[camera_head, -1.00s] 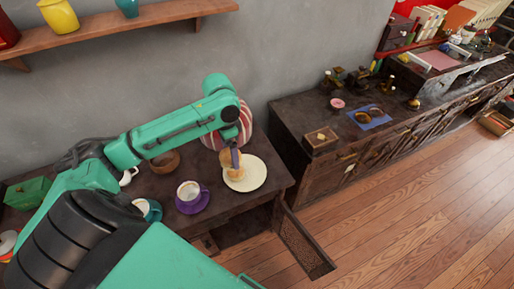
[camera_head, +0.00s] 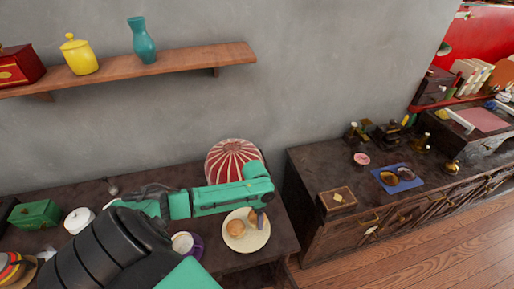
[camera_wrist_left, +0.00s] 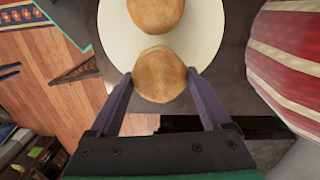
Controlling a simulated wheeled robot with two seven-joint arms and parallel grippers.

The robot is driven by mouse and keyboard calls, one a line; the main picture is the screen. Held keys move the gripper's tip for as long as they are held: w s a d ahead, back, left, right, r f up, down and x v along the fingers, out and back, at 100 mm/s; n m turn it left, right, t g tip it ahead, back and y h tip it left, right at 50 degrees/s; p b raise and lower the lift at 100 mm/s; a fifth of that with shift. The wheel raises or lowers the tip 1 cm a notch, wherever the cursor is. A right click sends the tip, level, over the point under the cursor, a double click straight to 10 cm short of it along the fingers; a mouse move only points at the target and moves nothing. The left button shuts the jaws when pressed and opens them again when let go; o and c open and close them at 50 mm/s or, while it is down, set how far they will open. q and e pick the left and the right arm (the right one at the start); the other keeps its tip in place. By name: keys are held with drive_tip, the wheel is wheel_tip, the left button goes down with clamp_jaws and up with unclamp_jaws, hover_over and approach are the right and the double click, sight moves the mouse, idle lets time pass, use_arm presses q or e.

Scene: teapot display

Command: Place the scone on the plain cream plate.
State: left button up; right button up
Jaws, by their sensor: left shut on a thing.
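The plain cream plate (camera_head: 248,245) is at the right end of the dark table. One scone (camera_head: 235,228) lies on it. My left gripper (camera_head: 259,218) is over the plate's right part, shut on a second scone (camera_head: 252,214). In the left wrist view the held scone (camera_wrist_left: 160,74) sits between the two purple fingers, over the near part of the plate (camera_wrist_left: 207,38), close to the other scone (camera_wrist_left: 155,12). I cannot tell whether the held scone touches the plate. My right gripper is not in view.
A red-and-white striped round object (camera_head: 231,157) stands behind the plate. A cup on a purple saucer (camera_head: 198,246) is left of it, partly hidden by my arm. A dark cabinet (camera_head: 320,230) stands to the right, past a gap. A shelf (camera_head: 180,68) hangs above.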

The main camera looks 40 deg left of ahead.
sight(256, 220)
use_arm(q)
drive_tip(key=shift+s+f, duration=0.15)
drive_tip(key=shift+f, duration=0.8)
drive_tip(key=shift+s+f, duration=0.2)
drive_tip(key=shift+f, duration=0.15)
drive_tip(key=shift+f, duration=0.1)
drive_tip(key=shift+w+f, duration=0.15)
drive_tip(key=shift+f, duration=0.05)
drive_tip(key=o, duration=1.2)
drive_tip(key=shift+r, duration=0.1)
drive_tip(key=shift+r, duration=0.1)
drive_tip(key=r, duration=0.8)
drive_tip(key=r+b, duration=0.1)
drive_tip(key=r, duration=0.3)
drive_tip(key=shift+w+a, duration=0.2)
drive_tip(key=shift+a, duration=0.15)
